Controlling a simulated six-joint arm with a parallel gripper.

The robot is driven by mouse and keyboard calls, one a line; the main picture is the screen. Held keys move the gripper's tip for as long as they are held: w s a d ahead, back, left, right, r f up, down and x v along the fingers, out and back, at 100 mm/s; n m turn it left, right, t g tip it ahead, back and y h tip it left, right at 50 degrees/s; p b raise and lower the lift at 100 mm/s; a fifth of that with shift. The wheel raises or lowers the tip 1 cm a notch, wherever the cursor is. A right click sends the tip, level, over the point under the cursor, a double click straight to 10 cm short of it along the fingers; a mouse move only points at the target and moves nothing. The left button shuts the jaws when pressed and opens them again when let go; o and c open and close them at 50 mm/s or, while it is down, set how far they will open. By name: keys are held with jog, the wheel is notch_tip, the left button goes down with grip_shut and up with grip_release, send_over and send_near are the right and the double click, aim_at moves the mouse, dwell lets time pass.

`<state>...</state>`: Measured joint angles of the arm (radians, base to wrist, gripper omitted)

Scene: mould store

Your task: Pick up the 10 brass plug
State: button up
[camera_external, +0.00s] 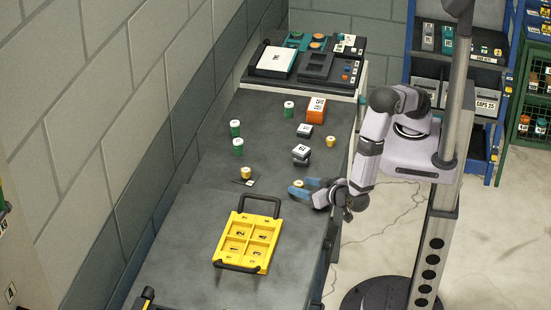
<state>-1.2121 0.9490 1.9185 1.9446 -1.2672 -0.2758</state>
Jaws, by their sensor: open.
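Several small brass-coloured plugs stand on the dark bench in the external view. One brass plug (299,183) is right at my gripper's blue fingertips, partly hidden by them. A second brass plug (246,173) stands to the left, by a small dark tag. A third brass plug (331,141) stands farther back on the right. Their markings are too small to read, so I cannot tell which is the 10. My gripper (303,187) is open and low over the bench. I cannot tell whether the fingers touch the plug.
A yellow numbered tray (227,258) with black handles lies in front. Green plugs (235,128) stand at the back left. Dark labelled blocks (301,151) and an orange block (316,110) stand behind my gripper. A device panel (315,66) fills the far end.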

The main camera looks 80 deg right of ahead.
jog(key=shift+w+d+f, duration=0.15)
jog(key=shift+w, duration=0.05)
jog(key=shift+c, duration=0.3)
grip_shut()
notch_tip(320, 180, up, 10)
jog(key=b, duration=0.1)
dwell(0.6)
